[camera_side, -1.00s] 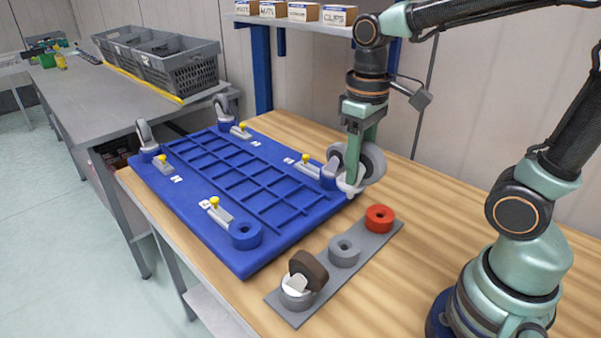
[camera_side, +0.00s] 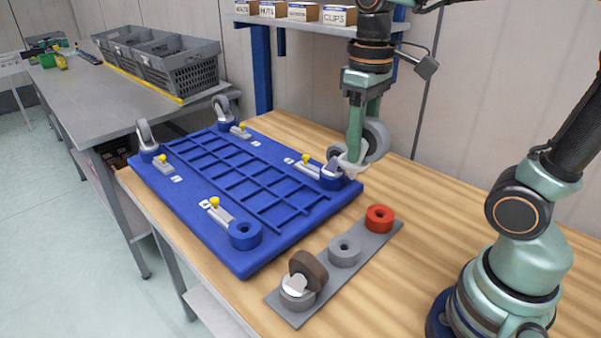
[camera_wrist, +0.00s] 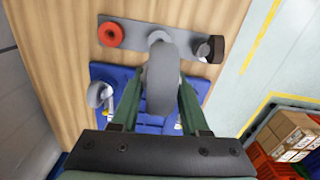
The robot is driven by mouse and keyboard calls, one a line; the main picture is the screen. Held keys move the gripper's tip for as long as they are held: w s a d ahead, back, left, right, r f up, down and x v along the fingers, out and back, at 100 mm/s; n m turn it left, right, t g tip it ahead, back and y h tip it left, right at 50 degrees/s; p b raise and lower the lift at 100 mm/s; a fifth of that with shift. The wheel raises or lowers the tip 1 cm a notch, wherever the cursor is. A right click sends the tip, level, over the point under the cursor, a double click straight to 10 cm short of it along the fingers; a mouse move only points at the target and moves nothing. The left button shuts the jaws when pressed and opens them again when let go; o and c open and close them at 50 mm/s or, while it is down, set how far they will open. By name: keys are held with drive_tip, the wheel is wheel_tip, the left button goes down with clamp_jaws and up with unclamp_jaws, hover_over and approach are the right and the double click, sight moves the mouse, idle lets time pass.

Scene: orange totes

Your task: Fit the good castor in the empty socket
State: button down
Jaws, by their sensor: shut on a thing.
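The blue dolly frame (camera_side: 280,220) lies on the wooden bench, with grey castors standing at its far-left corner (camera_side: 145,136) and back corner (camera_side: 221,107). Its near corner has an open round blue socket (camera_side: 246,236) with no castor in it. My gripper (camera_side: 353,156) is shut on a grey-wheeled castor (camera_side: 376,140), held above the dolly's right corner. Another grey castor shows partly behind my gripper at that corner, and more clearly in the wrist view (camera_wrist: 98,93). In the wrist view the held castor (camera_wrist: 162,78) fills the space between my fingers (camera_wrist: 160,105).
A grey rack (camera_side: 322,268) on the bench has a red ring (camera_side: 379,218), an empty grey ring (camera_side: 345,251) and a brown-wheeled castor (camera_side: 308,270) in the near place. Yellow-knobbed latches stand beside the dolly corners. Bare bench lies right of the rack.

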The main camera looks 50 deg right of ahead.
drive_tip(key=w+a+f, duration=0.4)
drive_tip(key=w+a, duration=0.3)
drive_tip(key=w, duration=0.1)
drive_tip(key=w+a+f, duration=0.4)
drive_tip(key=w+a, duration=0.3)
drive_tip(key=w, duration=0.1)
drive_tip(key=shift+d+f, duration=0.15)
drive_tip(key=shift+f, duration=0.95)
drive_tip(key=shift+d+f, duration=0.1)
drive_tip(key=shift+f, duration=0.95)
drive_tip(key=shift+f, duration=1.95)
drive_tip(key=shift+c, duration=1.6)
unclamp_jaws()
wheel_tip(320, 180, up, 12)
drive_tip(key=shift+r, duration=0.1)
